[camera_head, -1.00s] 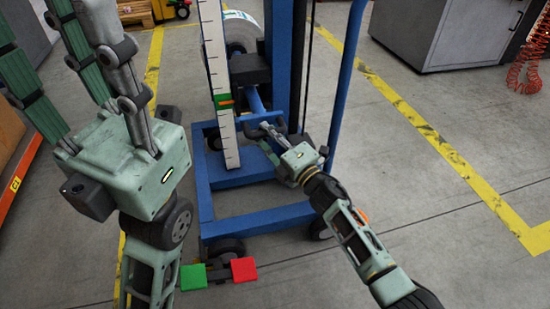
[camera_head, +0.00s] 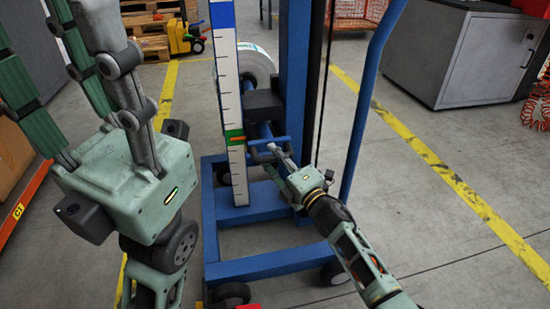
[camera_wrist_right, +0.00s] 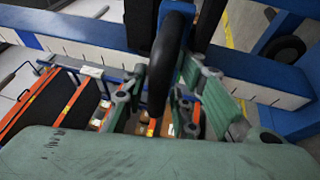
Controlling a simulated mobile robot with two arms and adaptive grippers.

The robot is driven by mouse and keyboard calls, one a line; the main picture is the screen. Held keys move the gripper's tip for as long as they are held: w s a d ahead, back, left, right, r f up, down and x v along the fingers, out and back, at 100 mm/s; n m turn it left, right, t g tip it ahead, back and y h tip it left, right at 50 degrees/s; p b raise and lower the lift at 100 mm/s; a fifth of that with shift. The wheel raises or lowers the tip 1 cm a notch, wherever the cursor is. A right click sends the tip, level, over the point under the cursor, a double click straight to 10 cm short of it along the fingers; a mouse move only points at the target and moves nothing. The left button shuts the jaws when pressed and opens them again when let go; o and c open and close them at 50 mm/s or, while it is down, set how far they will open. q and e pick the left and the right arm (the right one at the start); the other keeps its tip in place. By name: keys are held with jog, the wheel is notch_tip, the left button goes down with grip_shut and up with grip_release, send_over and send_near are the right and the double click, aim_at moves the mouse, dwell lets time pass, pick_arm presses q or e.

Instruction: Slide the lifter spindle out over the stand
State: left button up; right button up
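The blue lifter has an upright mast (camera_head: 292,60) and a wheeled base frame (camera_head: 262,268). A black carriage block (camera_head: 262,104) sits at the mast, with a white roll (camera_head: 245,66) behind it. A blue bar (camera_head: 265,131) runs from the block to a dark handle (camera_head: 258,153). The spindle inside the roll is hidden. My right gripper (camera_head: 279,160) is at this handle. In the right wrist view its fingers (camera_wrist_right: 162,85) lie close on both sides of the black handle bar (camera_wrist_right: 172,45) and appear shut on it. My left gripper (camera_head: 75,60) is raised, empty, fingers spread. I cannot identify the stand.
A white scale (camera_head: 229,110) with a green band and an orange pointer (camera_head: 236,139) stands before the mast. A curved blue push rail (camera_head: 370,75) is on the right. A grey cabinet (camera_head: 455,60) stands farther right. Floor (camera_head: 430,215) on the right is clear.

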jog(key=shift+o, duration=0.5)
jog(key=shift+a, duration=0.1)
jog(key=shift+s, duration=0.1)
jog(key=shift+s+d, duration=0.1)
jog(key=shift+d, duration=0.1)
jog(key=v, duration=1.1)
jog(key=shift+s+d, duration=0.2)
jog(key=shift+d, duration=0.05)
